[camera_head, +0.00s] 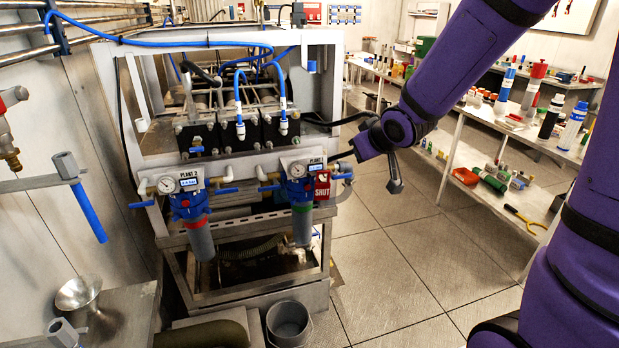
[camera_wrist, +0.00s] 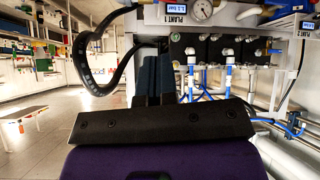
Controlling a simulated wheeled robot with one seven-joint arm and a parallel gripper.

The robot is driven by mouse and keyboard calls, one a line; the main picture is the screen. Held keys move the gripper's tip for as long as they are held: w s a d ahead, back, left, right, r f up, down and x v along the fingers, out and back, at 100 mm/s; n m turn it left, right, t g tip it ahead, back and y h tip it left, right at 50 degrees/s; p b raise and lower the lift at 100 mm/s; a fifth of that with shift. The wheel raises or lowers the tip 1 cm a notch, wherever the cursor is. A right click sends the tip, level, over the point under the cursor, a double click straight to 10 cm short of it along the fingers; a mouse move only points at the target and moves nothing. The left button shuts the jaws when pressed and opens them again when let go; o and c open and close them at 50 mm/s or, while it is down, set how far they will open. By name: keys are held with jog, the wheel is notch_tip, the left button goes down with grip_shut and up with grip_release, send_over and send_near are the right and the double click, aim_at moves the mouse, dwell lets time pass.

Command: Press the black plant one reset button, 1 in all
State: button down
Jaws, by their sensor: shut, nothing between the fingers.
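The watermaker's front (camera_head: 250,150) stands left of centre in the head view, with PLANT 1 and PLANT 2 labels over two gauges. The PLANT 1 gauge (camera_head: 297,170) is the right one; a PLANT 1 label (camera_wrist: 178,14) and gauge also show at the top of the wrist view. I cannot pick out the black plant one reset button in either view. My gripper (camera_wrist: 154,62) is shut and empty, its dark fingers together left of a row of black blocks (camera_wrist: 215,48). In the head view my wrist is right of the PLANT 1 gauge, with the fingertips not clearly visible.
A red SHUT tag (camera_head: 322,186) hangs beside PLANT 1. A black hose (camera_wrist: 95,75) loops left of my fingers. A grey bucket (camera_head: 288,322) stands before the machine. Benches with bottles (camera_head: 503,90) stand at the right. The tiled floor (camera_head: 405,270) between is clear.

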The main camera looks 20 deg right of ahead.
aim_at(309, 176)
jog(key=w+a+f+n+y, duration=0.1)
jog(key=w+a+f+y, duration=0.1)
jog(key=f, duration=0.6)
jog(key=w+a+f+y, duration=0.2)
jog(key=a+f+y, duration=0.2)
jog(key=f, duration=0.4)
jog(key=shift+w+a+n+y, duration=0.2)
jog(key=shift+a+n+y, duration=0.2)
jog(key=shift+a, duration=0.05)
jog(key=w, duration=0.9)
dwell(1.6)
jog(key=shift+w, duration=0.35)
